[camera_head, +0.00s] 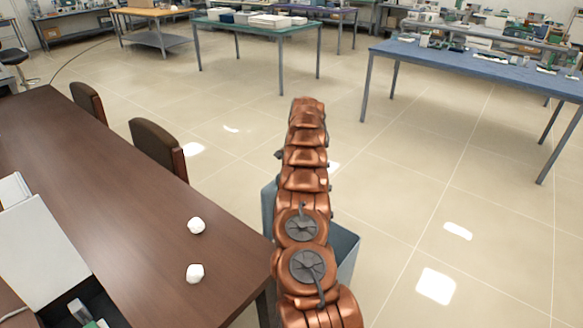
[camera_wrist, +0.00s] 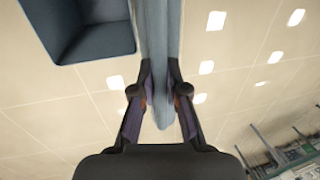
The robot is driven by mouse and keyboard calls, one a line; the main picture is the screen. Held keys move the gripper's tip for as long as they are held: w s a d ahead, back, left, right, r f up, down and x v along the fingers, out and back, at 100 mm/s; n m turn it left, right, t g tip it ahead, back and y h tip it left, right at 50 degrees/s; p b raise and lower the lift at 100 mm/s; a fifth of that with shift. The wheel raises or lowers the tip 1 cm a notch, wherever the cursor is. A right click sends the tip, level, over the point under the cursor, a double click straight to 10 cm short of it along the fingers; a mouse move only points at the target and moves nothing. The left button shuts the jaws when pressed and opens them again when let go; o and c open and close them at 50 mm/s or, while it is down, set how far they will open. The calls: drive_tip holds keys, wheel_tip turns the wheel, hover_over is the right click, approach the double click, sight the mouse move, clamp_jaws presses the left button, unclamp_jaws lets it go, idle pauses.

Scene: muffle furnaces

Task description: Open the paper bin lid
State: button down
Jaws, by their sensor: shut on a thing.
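The paper bin is a blue-grey box (camera_head: 346,252), standing on the floor behind my arm in the head view and partly hidden by it. In the wrist view, the bin (camera_wrist: 104,46) is at the upper left, with its dark inside showing. The lid (camera_wrist: 158,30) is a blue-grey panel seen nearly edge-on, apart from the bin's opening and raised from it. My gripper (camera_wrist: 160,78) is shut on the lid, with one finger on each side of its edge. My arm hides the gripper in the head view.
A brown desk (camera_head: 110,215) stands close on the left, with two white crumpled balls (camera_head: 196,226) near its right end. Two brown chairs (camera_head: 155,145) stand behind it. A blue-topped table (camera_head: 480,65) is at the far right. The tiled floor to the right is clear.

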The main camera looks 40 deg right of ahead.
idle(0.3)
drive_tip(key=c, duration=1.2)
unclamp_jaws()
drive_tip(key=shift+r, duration=0.1)
drive_tip(key=shift+v, duration=5.95)
